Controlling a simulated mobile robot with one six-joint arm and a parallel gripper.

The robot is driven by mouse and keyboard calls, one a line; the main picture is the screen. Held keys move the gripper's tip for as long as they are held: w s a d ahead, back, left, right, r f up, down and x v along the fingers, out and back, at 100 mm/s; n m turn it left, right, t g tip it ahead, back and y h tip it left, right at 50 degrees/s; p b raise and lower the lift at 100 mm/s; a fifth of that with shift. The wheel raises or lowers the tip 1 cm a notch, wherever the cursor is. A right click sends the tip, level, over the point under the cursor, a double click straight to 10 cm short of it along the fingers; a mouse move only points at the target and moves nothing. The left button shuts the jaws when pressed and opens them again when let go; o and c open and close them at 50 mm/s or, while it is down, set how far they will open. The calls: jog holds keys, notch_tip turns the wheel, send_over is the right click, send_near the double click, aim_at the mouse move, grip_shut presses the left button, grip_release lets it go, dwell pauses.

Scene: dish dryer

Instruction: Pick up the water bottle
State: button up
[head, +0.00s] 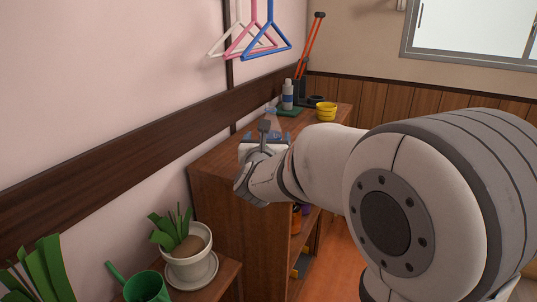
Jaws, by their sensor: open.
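A small grey-blue bottle with a pale top (288,96) stands upright towards the back of the wooden cabinet, close to the wall. It appears to stand on or just behind a dark green tray (290,112). My gripper (264,134) is over the near part of the cabinet top, in front of the bottle and apart from it. It is open, with nothing clearly held. A pale, see-through shape (271,118) shows just beyond the gripper; I cannot tell what it is. My arm hides part of the cabinet top.
A yellow bowl (326,112) and a black object (316,99) are right of the bottle. Long orange handles (311,45) rise behind it. Hangers (250,38) hang on the left wall above the cabinet (222,188). A potted plant (187,245) and green watering can (143,287) stand lower at front left.

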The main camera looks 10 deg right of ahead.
jog(key=shift+w+d, duration=0.2)
jog(key=shift+w, duration=0.25)
jog(key=x, duration=0.2)
jog(key=f+x, duration=0.1)
jog(key=x, duration=0.2)
jog(key=shift+w+d, duration=0.2)
jog(key=shift+w, duration=0.05)
jog(key=shift+w+d, duration=0.15)
jog(key=shift+w, duration=0.4)
jog(key=shift+c, duration=0.3)
jog(key=shift+r, duration=0.1)
jog(key=c, duration=1.1)
